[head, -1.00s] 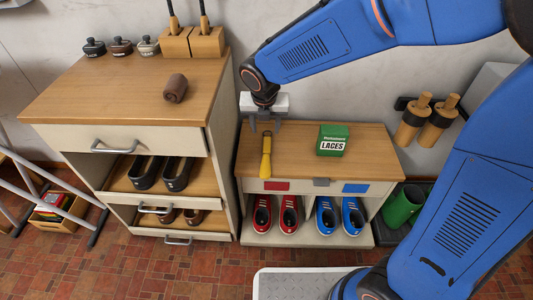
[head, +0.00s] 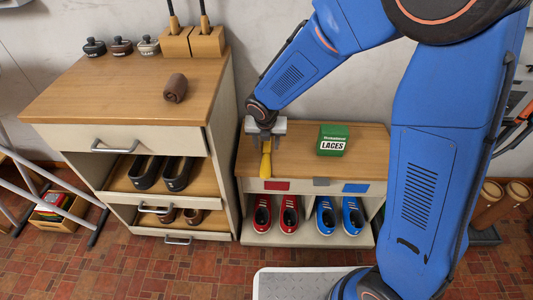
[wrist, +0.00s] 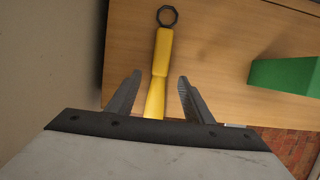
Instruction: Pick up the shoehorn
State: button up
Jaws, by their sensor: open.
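The yellow shoehorn (head: 266,162) lies on the low wooden bench top, to the left of the green laces box. In the wrist view the shoehorn (wrist: 161,65) runs between the two spread fingers of my gripper (wrist: 158,95). The fingers are open and hold nothing. Whether they reach down beside the shoehorn I cannot tell.
The green laces box (head: 333,141) stands right of my gripper on the bench (head: 303,165). A taller cabinet (head: 125,90) stands close on the left, with a brown roll (head: 176,88) on top. Red shoes (head: 289,213) and blue shoes (head: 326,215) sit below the bench top.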

aim_at(267, 150)
jog(key=shift+x, duration=2.35)
jog(key=shift+c, duration=0.4)
jog(key=c, duration=0.9)
